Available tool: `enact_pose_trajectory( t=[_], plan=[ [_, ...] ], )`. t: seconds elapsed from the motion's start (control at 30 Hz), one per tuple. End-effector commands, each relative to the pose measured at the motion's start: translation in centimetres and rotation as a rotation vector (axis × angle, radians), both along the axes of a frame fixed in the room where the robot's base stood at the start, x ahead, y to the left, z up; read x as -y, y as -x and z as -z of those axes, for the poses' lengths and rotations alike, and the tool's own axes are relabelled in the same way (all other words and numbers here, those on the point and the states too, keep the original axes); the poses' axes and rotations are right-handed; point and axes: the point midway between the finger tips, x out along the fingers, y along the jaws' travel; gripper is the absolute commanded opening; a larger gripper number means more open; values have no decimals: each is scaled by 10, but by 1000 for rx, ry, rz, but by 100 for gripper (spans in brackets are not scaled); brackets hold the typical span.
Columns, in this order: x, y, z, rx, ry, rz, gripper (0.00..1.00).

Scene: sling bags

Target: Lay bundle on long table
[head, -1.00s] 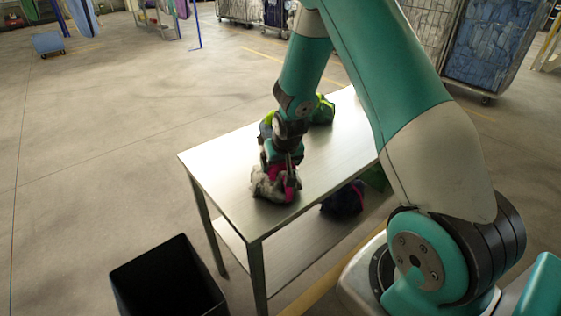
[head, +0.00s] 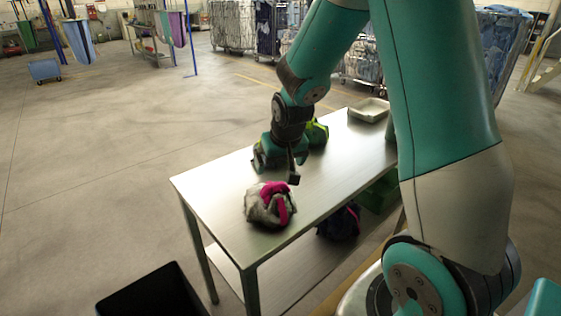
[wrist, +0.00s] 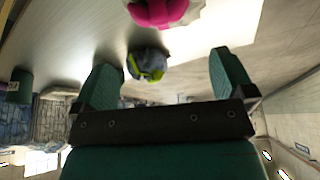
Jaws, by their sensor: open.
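A grey and pink bundle (head: 270,204) rests on the near part of the long metal table (head: 225,181). Its pink part (wrist: 158,10) shows at the top of the wrist view. My gripper (head: 296,172) is above the table, behind the bundle and apart from it. In the wrist view my gripper (wrist: 170,80) has its two fingers wide apart with nothing held between them. A green and dark bundle (head: 316,133) lies farther back on the table, partly hidden by my arm; it also shows in the wrist view as a grey and yellow-green bundle (wrist: 148,65).
A pale tray (head: 370,110) stands at the table's far end. A dark bundle (head: 340,222) and a green crate (head: 381,192) are on the lower shelf. A black bin (head: 155,293) stands on the floor in front. The table's left part is clear.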

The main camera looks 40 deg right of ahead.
Motion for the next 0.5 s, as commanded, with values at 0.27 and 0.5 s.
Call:
enact_pose_trajectory(
  t=[0.27,0.5],
  plan=[
    [-59,24,-37,-22,-71,-148,100],
    [-197,144,-98,-144,-232,-671,100]
  ],
)
